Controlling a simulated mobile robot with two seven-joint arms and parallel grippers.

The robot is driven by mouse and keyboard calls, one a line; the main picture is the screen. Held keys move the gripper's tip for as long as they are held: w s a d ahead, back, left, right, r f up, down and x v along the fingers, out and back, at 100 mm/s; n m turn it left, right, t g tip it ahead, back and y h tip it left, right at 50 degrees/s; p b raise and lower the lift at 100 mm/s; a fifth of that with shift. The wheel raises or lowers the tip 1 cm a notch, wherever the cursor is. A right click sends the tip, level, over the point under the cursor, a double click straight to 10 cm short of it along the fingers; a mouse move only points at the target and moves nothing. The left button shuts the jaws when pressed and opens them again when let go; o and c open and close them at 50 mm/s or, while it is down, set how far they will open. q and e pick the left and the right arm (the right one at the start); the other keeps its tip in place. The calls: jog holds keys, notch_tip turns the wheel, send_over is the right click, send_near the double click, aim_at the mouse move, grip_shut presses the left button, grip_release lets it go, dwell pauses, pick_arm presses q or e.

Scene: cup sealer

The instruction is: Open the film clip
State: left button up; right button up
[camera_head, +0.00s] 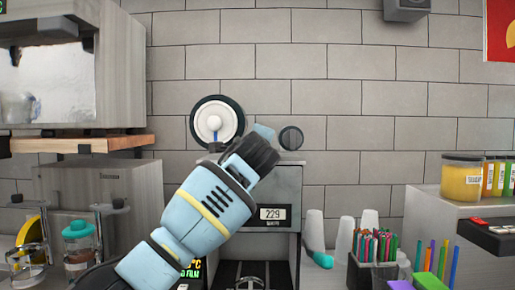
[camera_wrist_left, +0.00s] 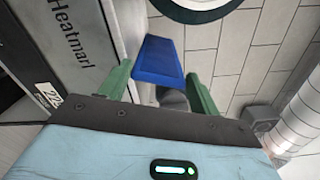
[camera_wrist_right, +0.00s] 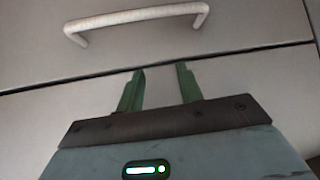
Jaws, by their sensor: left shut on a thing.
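The cup sealer (camera_head: 287,184) stands against the tiled wall, with a lit display reading about 229. A large white film roll with a dark rim (camera_head: 208,127) and a small dark disc (camera_head: 291,138) sit above it. My left arm hides part of the sealer's top. My right gripper (camera_wrist_right: 160,69) is open and empty, facing a drawer front (camera_wrist_right: 220,80).
The drawer has a pale handle (camera_wrist_right: 138,18). White cups (camera_head: 345,238) and a pen-like bundle in a dark holder (camera_head: 372,272) stand right of the sealer. A yellow jar (camera_head: 461,181) is on the right shelf. A teal-lidded jar (camera_head: 79,244) stands at left.

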pick_arm(q)
jog(key=o, duration=1)
jog(key=shift+s, duration=0.1)
jog(key=s, duration=0.7)
jog(key=shift+s, duration=0.3)
